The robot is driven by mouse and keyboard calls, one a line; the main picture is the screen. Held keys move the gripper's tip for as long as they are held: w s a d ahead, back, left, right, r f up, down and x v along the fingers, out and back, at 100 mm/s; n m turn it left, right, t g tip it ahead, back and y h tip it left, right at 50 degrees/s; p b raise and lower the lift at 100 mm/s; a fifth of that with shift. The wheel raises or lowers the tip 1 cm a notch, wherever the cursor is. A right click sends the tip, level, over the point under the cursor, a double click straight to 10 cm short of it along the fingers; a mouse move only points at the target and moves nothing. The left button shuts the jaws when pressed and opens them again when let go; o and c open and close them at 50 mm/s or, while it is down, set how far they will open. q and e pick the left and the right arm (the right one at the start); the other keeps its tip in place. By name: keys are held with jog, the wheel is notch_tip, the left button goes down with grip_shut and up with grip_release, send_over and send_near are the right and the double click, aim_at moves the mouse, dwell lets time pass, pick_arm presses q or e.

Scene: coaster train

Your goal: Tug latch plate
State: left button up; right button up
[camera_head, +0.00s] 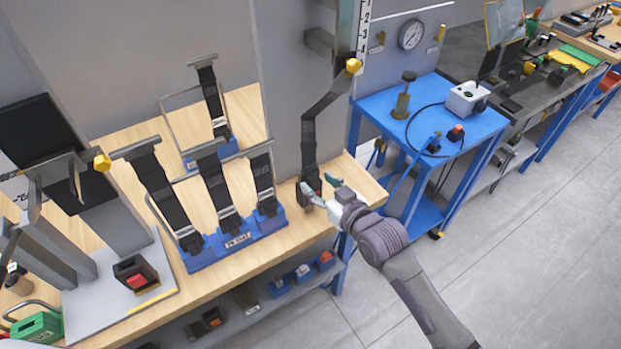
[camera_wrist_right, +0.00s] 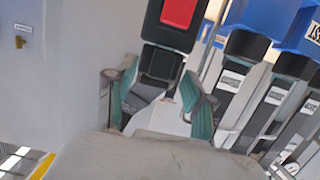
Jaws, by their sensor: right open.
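My right gripper (camera_head: 320,188) is open at the lower end of a black strap (camera_head: 308,140) on the grey post, near the bench's right corner. In the right wrist view, its teal-padded fingers (camera_wrist_right: 155,85) stand either side of a dark latch plate piece (camera_wrist_right: 160,63) with a grey part below it. That piece meets a black buckle with a red button (camera_wrist_right: 179,12) at the top. Whether the fingers touch it cannot be told. In the head view the gripper partly hides the plate. My left gripper is not in view.
A blue rack (camera_head: 236,241) with several black straps stands on the wooden bench left of my gripper. A grey fixture plate (camera_head: 90,308) carries another red-button buckle (camera_head: 136,277). A blue cart (camera_head: 430,118) stands to the right. The grey floor at lower right is clear.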

jog(key=v, duration=1.1)
jog(key=d+f+m+g+h+b, duration=0.15)
jog(key=d+f, duration=0.25)
jog(key=f, duration=0.8)
jog(key=d+f+m+g+h+b, duration=0.1)
jog(key=d+f+h, duration=0.25)
jog(key=f, duration=0.75)
jog(key=s+d+f+m+g+h+b, duration=0.1)
jog(key=s+d+f, duration=0.25)
jog(key=f, duration=0.45)
jog(key=s+d+f+g+h, duration=0.15)
jog(key=s+f, duration=0.25)
jog(key=f, duration=0.4)
jog(key=s+d+f+g+b, duration=0.1)
jog(key=s+d+f+g, duration=0.1)
jog(key=s+f, duration=0.4)
jog(key=s+d+f+m+g+h+b, duration=0.1)
jog(key=s+f, duration=0.6)
jog(key=s, duration=0.8)
jog(key=s+d+f+g+b, duration=0.1)
jog(key=s+d+f+g, duration=0.2)
jog(key=s+f, duration=0.4)
jog(key=s, duration=0.3)
jog(key=shift+s, duration=0.2)
jog(key=shift+d+f+h, duration=0.1)
jog(key=shift+f+h, duration=0.05)
jog(key=shift+h, duration=0.1)
